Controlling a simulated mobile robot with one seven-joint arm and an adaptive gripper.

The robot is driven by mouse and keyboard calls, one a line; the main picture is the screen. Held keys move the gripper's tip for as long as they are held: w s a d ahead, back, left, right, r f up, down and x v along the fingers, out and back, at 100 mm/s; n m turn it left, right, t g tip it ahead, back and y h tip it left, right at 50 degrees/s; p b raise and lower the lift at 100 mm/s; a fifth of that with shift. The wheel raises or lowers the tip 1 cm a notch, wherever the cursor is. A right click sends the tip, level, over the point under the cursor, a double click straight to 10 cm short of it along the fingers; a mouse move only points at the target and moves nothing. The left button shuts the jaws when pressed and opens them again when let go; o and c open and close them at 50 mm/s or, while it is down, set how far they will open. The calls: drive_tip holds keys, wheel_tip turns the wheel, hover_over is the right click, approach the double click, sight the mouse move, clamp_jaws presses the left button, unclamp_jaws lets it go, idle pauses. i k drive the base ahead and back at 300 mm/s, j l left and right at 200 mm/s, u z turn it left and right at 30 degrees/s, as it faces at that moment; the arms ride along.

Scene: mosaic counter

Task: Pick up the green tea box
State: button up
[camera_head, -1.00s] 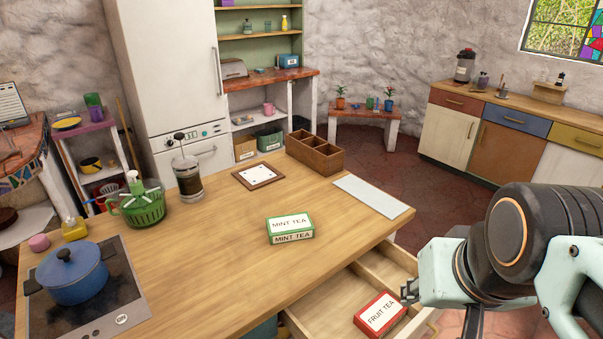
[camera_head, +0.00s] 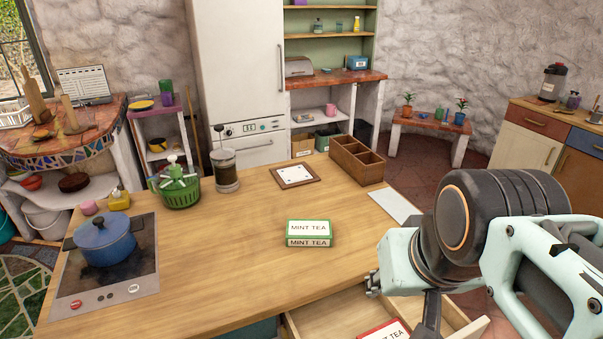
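The green tea box (camera_head: 309,233), labelled MINT TEA on its white top and front, lies flat on the wooden counter (camera_head: 230,270) near the middle of the view. My gripper (camera_head: 373,284) is at the right, over the counter's front edge by the open drawer. It is apart from the green box, to its right and nearer to me. The fingers are small and partly hidden by my arm, so I cannot tell whether they are open or shut.
An open drawer (camera_head: 345,312) below the counter holds a red tea box (camera_head: 388,331). A wooden divided box (camera_head: 357,160), a framed tile (camera_head: 294,175), a French press (camera_head: 225,172), a green basket (camera_head: 178,190) and a blue pot (camera_head: 105,240) surround clear counter around the green box.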

sight(300, 232)
drive_tip(key=i+l+u, duration=0.15)
drive_tip(key=l, duration=0.35)
drive_tip(key=i+l+u, duration=0.2)
drive_tip(key=l, duration=0.3)
drive_tip(key=l+u, duration=0.15)
drive_tip(key=l, duration=1.15)
drive_tip(key=i+l+u, duration=0.1)
drive_tip(key=l, duration=0.7)
drive_tip(key=l+u, duration=0.3)
drive_tip(key=l, duration=0.9)
drive_tip(key=i+j+z, duration=0.15)
drive_tip(key=j, duration=0.6)
drive_tip(key=j+z, duration=0.2)
drive_tip(key=j, duration=0.55)
